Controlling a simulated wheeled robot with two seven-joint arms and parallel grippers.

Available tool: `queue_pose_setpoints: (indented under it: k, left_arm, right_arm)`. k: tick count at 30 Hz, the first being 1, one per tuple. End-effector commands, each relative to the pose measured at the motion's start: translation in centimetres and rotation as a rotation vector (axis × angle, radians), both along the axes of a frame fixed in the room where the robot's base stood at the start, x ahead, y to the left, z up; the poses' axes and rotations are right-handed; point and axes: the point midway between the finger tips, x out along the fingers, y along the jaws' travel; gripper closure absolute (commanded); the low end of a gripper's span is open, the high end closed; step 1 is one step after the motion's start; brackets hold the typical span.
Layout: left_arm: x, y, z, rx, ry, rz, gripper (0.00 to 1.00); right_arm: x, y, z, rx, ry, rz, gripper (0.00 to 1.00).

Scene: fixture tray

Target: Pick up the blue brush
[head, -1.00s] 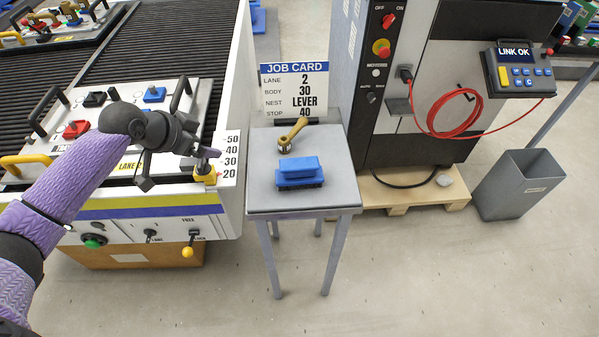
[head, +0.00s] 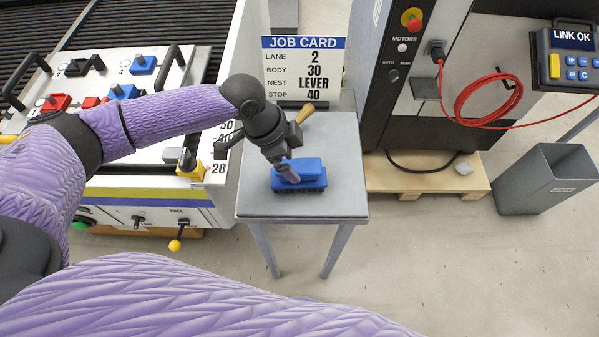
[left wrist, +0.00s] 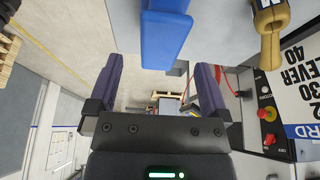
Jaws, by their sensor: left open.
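The blue brush (head: 312,180) lies on the grey side table (head: 345,200), bristles down, with its blue grip on top. My left gripper (head: 287,172) is open and reaches down over the left part of the brush. Its fingers partly hide the brush in the head view. In the left wrist view the blue brush (left wrist: 165,35) is at the top, lined up between the two spread fingers (left wrist: 160,65) near their tips. I cannot tell whether the fingers touch it. My right gripper is out of view.
A wooden-handled tool (head: 303,112) lies close behind my left gripper. The job card (head: 303,70) stands at the table's back. The lane machine (head: 150,190) is at the left, a cabinet (head: 415,120) at the right. The table's front right is clear.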

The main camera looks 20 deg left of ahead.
Motion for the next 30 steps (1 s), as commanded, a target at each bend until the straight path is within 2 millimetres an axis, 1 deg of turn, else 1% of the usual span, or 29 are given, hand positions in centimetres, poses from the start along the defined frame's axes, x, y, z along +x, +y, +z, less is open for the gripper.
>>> queue_pose_setpoints:
  k: [1,3,5,7,12,13,14,15,17,18,20,21,23,24,27,30]
  left_arm:
    - [0.0,-0.3,-1.4,0.000,0.003,-0.001,0.00]
    - [0.1,-0.8,-2.6,0.000,0.003,0.000,0.00]
    - [0.2,-1.1,-3.3,0.000,0.001,0.001,0.00]
    - [0.3,-1.2,-3.6,0.001,0.002,0.001,0.00]
    - [0.3,-1.2,-3.5,0.001,0.001,0.001,0.00]
    - [0.3,-1.2,-3.5,0.001,0.001,0.001,0.02]
    - [0.3,-1.2,-3.5,0.001,0.001,0.001,0.08]
    - [0.3,-1.2,-3.5,0.001,0.001,0.001,0.17]
    - [0.3,-1.2,-3.5,0.001,0.001,0.001,0.30]
    - [0.3,-1.2,-3.5,0.001,0.001,0.001,0.38]
    - [0.3,-1.2,-3.5,0.000,0.001,0.002,0.51]
    - [0.3,-1.2,-3.5,0.000,0.001,0.002,0.59]
    - [0.3,-1.2,-3.5,0.000,0.001,0.002,0.72]
    - [0.3,-1.2,-3.5,0.000,0.001,0.002,0.80]
    - [0.3,-1.2,-3.5,0.000,0.001,0.002,1.00]
    - [0.3,-1.2,-3.5,0.000,0.001,0.002,1.00]
  right_arm:
    - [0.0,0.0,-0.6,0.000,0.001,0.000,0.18]
    - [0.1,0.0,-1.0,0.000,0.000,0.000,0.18]
    - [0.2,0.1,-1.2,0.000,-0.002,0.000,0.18]
    - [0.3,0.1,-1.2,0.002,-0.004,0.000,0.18]
    - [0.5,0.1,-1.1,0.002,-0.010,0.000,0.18]
    - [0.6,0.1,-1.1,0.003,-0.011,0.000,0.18]
    - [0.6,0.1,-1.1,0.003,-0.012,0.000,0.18]
    - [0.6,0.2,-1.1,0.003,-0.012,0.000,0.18]
    - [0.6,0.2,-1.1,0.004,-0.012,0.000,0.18]
    - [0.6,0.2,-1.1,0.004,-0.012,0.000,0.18]
    - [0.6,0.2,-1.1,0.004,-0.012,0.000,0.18]
    - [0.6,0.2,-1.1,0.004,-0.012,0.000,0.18]
    - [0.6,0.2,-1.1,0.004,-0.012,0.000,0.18]
    - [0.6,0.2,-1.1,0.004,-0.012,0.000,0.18]
    - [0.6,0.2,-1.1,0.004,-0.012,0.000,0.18]
    - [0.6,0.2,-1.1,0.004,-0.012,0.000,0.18]
